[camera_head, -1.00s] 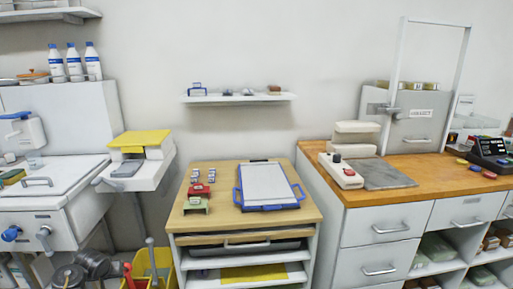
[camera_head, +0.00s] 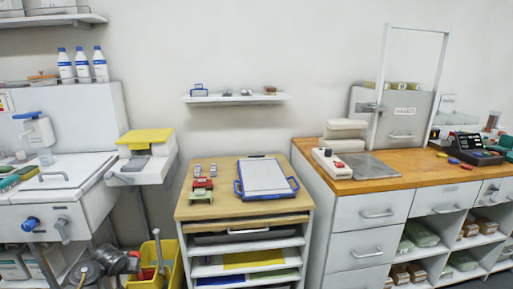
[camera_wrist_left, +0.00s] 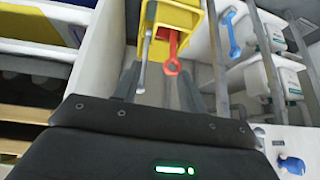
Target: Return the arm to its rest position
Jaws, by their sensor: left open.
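My left gripper (camera_wrist_left: 158,75) shows in the left wrist view. Its two dark fingers stand apart with nothing between them, so it is open and empty. It points toward the floor area beside a yellow bin (camera_wrist_left: 183,17). A dark, rounded part of my left arm (camera_head: 88,273) shows at the lower left of the head view; the fingers cannot be made out there. My right arm and gripper are in neither view.
A blue-framed clipboard (camera_head: 265,177) lies on that top. A wooden counter (camera_head: 400,178) is at right.

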